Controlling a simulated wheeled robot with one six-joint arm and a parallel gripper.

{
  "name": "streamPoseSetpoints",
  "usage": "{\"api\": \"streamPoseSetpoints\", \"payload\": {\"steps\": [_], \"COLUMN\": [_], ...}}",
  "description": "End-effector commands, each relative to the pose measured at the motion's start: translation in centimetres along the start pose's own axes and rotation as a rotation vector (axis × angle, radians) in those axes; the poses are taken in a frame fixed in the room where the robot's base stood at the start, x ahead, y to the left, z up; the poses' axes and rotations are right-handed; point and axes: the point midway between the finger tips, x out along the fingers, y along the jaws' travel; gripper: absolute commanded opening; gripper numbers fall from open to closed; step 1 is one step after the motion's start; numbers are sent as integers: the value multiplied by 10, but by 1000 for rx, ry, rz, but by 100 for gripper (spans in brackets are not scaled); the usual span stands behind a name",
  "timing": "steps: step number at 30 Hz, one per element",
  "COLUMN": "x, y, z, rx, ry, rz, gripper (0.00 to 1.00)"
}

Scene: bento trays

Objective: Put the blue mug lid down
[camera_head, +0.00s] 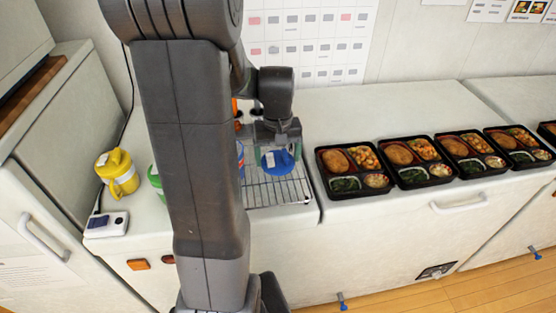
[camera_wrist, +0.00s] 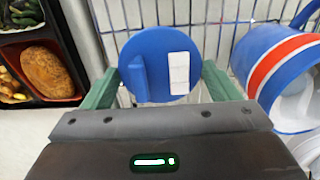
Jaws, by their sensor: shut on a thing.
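The blue mug lid (camera_head: 279,163) is a round disc with a white label, and it also shows in the wrist view (camera_wrist: 154,52). My gripper (camera_head: 278,143) is shut on it, with one green finger on each side of the lid in the wrist view (camera_wrist: 163,82). The lid is over the wire rack (camera_head: 290,189); I cannot tell whether it touches the wires. The blue mug (camera_wrist: 253,58), with a white and orange-red stripe, lies or stands on the rack to the right of the lid in the wrist view. In the head view my arm mostly hides it.
Several black bento trays (camera_head: 355,186) line the counter right of the rack; one (camera_wrist: 71,101) is close left in the wrist view. A yellow mug (camera_head: 122,180) stands at the left. A green item (camera_head: 155,178) is partly hidden behind my arm. The counter behind the trays is clear.

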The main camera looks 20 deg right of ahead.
Motion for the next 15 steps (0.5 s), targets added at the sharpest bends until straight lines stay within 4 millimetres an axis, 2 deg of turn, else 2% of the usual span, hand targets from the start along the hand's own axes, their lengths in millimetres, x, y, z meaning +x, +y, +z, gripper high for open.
{"api": "streamPoseSetpoints", "payload": {"steps": [1, 4, 15], "x": [9, 18, 23], "y": [0, 0, 0], "z": [1, 0, 0], "rx": [0, 0, 0], "ry": [-5, -3, 0], "rz": [-1, -1, 0], "gripper": [60, 60, 60]}}
